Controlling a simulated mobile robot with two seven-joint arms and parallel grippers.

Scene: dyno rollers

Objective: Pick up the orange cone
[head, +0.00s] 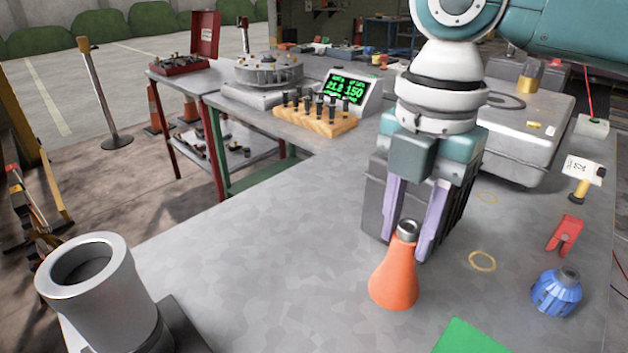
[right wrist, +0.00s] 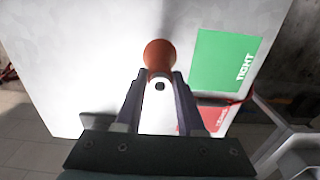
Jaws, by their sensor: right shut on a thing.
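The orange cone (head: 396,276) has a wide rounded bottom and a grey metal neck. My right gripper (head: 407,240) comes down from above, with its two purple fingers on either side of the neck, shut on it. In the right wrist view the cone (right wrist: 159,54) shows beyond the fingertips (right wrist: 159,84), its neck between them. The cone leans slightly in the head view, and I cannot tell whether its bottom touches the grey table (head: 290,240). My left gripper is not in view.
A green sheet (head: 468,338) lies near the cone, marked TIGHT in the wrist view. A blue ribbed piece (head: 556,292), a red clip (head: 565,235) and a yellow ring (head: 482,261) lie to the right. A hollow grey cylinder (head: 105,300) stands at front left. Table left of the cone is clear.

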